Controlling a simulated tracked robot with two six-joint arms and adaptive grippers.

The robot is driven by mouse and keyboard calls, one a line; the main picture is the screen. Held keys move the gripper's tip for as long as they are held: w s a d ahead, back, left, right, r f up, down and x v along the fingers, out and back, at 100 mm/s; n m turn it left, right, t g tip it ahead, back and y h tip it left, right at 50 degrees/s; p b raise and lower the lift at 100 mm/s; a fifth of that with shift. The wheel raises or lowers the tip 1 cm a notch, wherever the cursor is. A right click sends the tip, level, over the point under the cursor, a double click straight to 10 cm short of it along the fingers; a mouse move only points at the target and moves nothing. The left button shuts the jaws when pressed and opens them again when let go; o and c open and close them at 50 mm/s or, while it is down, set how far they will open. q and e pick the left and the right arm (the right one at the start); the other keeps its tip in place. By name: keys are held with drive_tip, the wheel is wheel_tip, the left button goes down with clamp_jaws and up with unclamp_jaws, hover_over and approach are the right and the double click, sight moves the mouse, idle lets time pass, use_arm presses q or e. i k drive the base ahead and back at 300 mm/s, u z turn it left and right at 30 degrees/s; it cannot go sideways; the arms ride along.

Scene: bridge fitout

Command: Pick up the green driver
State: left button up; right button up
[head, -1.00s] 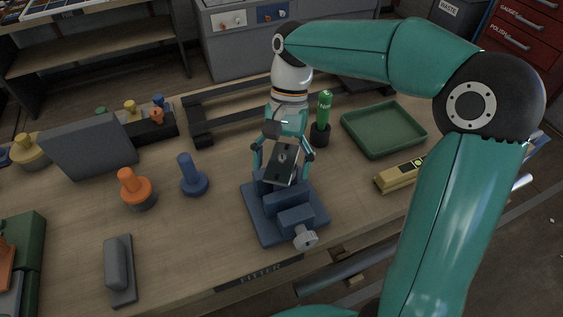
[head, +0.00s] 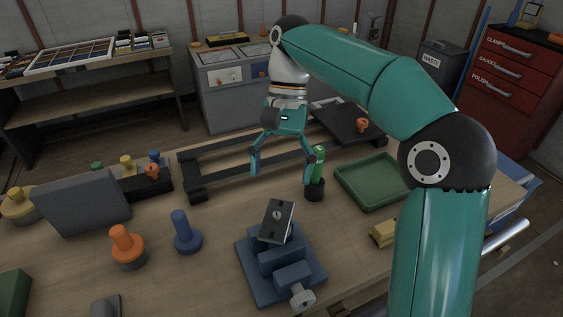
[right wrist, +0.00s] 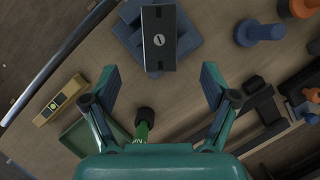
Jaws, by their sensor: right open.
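My right gripper (head: 281,174) is open and empty. In the head view it hangs to the left of the driver, with its right finger close to the handle; I cannot tell whether they touch. My left gripper is not in view.
A blue vise (head: 280,263) holds a dark block (head: 277,221) in front of the gripper. A green tray (head: 372,181) lies to the right. A dark rail frame (head: 225,166) is behind. Blue (head: 186,233) and orange (head: 126,247) knobbed pieces stand to the left.

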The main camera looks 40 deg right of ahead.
sight(318, 171)
drive_tip(key=k, duration=1)
